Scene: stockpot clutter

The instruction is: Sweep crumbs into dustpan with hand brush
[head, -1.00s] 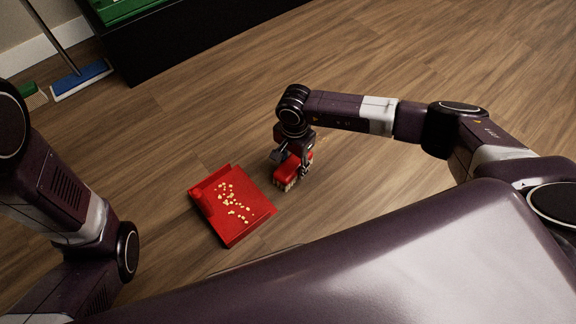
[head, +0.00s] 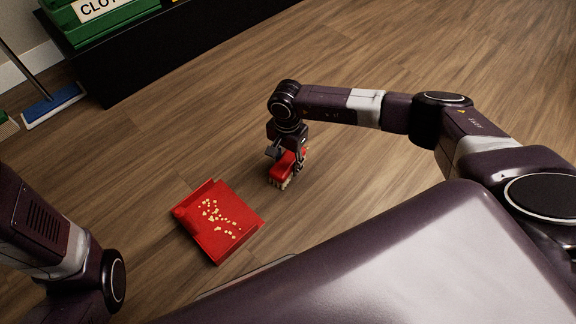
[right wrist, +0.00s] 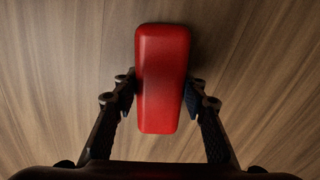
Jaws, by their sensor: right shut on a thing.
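A red dustpan (head: 243,222) lies on the wooden floor at the lower left of the middle in the head view. Several pale crumbs (head: 212,211) lie inside it. My right gripper (head: 286,158) is shut on the red hand brush (head: 281,172), a little right of and beyond the dustpan, apart from it. The brush's pale bristles point down at the floor. In the right wrist view, the brush's red back (right wrist: 162,85) sits between the two fingers. I see no crumbs on the open floor. My left arm shows at the left edge, but its gripper is out of view.
A blue-headed broom (head: 52,105) stands at the far left beside a green brush head (head: 6,126). A dark low shelf (head: 130,62) holds green crates (head: 98,22) at the back. The floor right of the brush is clear.

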